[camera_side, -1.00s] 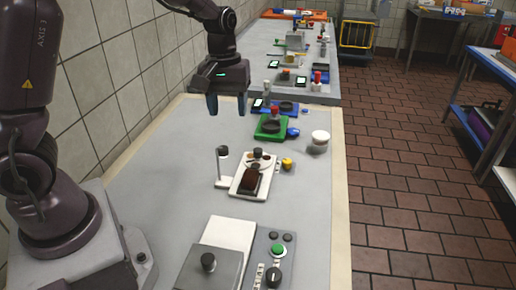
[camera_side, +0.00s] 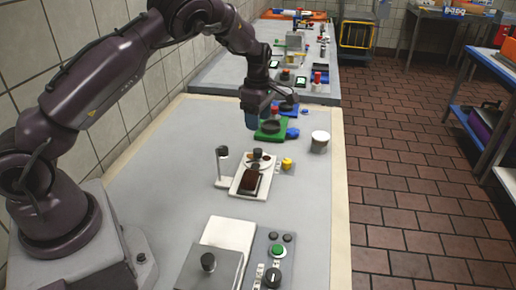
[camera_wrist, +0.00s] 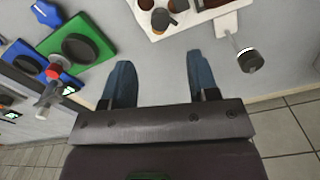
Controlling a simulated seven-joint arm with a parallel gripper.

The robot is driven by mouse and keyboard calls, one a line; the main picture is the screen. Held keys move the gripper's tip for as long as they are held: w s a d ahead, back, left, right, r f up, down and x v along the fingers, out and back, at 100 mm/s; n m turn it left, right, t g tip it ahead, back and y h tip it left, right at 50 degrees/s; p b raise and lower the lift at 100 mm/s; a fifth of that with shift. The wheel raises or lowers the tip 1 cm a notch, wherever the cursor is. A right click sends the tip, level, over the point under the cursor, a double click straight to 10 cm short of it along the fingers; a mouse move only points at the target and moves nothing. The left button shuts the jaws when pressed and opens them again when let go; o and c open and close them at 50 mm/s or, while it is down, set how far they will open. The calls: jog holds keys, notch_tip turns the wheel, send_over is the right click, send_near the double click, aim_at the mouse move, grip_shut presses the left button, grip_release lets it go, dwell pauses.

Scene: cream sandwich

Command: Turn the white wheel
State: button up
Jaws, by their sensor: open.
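The white wheel (camera_side: 265,165) appears to be the pale disc with brown round spots at the back of a white station, with a dark knob (camera_side: 257,154) over it. In the wrist view part of the wheel (camera_wrist: 181,20) shows at the top edge, cut off by the frame. My gripper (camera_side: 262,118) is above the table by the green station, behind the wheel in the side view. In the wrist view its two blue fingers (camera_wrist: 158,75) are apart with only bare grey table between them. The gripper is not touching the wheel.
A green station (camera_side: 270,132) and a blue one (camera_wrist: 38,64) stand near the gripper. A white-topped jar (camera_side: 320,137) is to the right. A thin post (camera_wrist: 243,55) with a dark head stands beside the white station. A button panel (camera_side: 275,250) is in front.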

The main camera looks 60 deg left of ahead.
aim_at(258, 150)
notch_tip(258, 150, down, 10)
jog(key=shift+f, duration=0.1)
dwell(0.4)
jog(key=c, duration=0.9)
